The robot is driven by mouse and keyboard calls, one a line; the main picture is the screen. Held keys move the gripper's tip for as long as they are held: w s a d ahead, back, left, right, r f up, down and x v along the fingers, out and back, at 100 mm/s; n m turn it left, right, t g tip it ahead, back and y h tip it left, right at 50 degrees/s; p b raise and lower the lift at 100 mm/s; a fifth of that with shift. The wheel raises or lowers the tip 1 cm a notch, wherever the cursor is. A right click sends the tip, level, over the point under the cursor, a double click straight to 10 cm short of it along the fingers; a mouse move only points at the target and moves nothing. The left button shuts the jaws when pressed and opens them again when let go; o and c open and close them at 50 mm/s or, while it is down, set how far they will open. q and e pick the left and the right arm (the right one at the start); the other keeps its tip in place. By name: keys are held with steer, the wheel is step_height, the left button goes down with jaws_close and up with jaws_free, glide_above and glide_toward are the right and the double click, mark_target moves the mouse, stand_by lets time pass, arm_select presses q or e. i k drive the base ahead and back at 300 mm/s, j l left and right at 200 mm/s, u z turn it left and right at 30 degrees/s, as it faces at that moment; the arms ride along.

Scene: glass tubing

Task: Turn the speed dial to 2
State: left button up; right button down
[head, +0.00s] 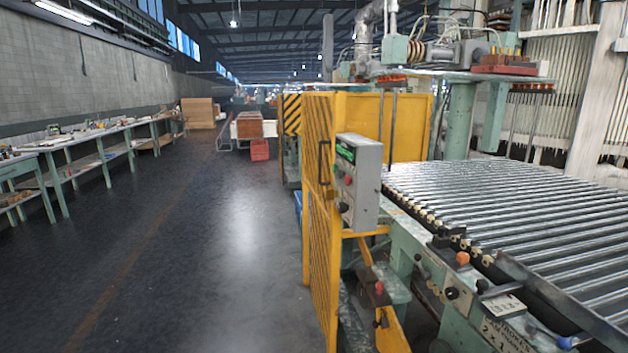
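A grey control box (368,182) is mounted at the yellow guard panel, right of the picture's middle. Its front has a small display with green marks (346,149), red buttons (348,181) and a dark round knob (343,207). I cannot tell which part is the speed dial, and no dial numbers are readable. More dark knobs (452,293) sit on the green machine frame at lower right, beside a small plate with unclear markings (502,306). Neither of my grippers is in view.
A yellow guard panel (319,230) stands left of the box. A roller conveyor (500,215) fills the right side. Open dark floor (200,260) lies at left and centre. Long green-legged workbenches (90,135) line the left wall. A red crate (260,150) stands farther back.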

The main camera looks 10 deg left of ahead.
mark_target(343, 207)
steer(key=i+j+z, duration=0.15)
steer(key=i+j, duration=0.2)
steer(key=i, duration=0.25)
steer(key=i+j+z, duration=0.15)
steer(key=i+j, duration=0.25)
steer(key=i, duration=0.2)
